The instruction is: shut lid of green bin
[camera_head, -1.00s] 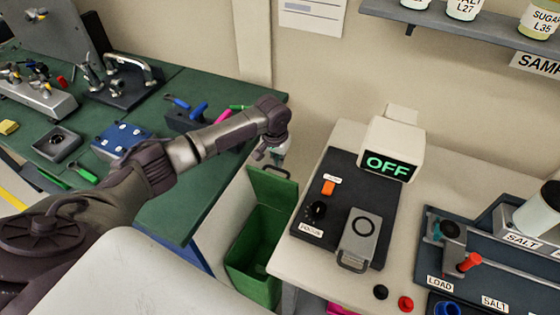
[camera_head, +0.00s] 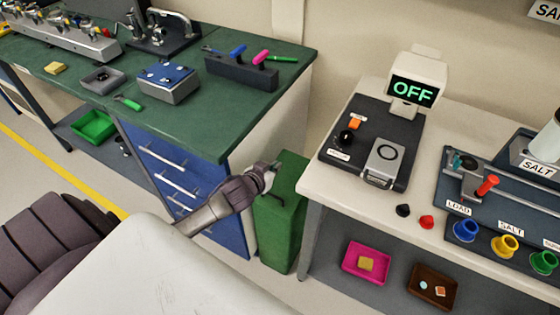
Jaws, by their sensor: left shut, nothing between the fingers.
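The green bin (camera_head: 281,232) stands on the floor in the gap between the green-topped bench and the pale table. Its lid (camera_head: 291,172) lies down over the top, and no inside of the bin shows. A dark handle shows near the lid's left edge. My left gripper (camera_head: 270,174) is at the left side of the lid, shut and empty. It is at or very close to the lid; I cannot tell whether it touches. My right gripper is not in view.
The green-topped bench (camera_head: 215,115) with blue drawers (camera_head: 178,180) is left of the bin. The pale table (camera_head: 325,185) is close on the right, with a device reading OFF (camera_head: 413,92). Its lower shelf holds a pink tray (camera_head: 347,265) and a brown tray (camera_head: 413,295).

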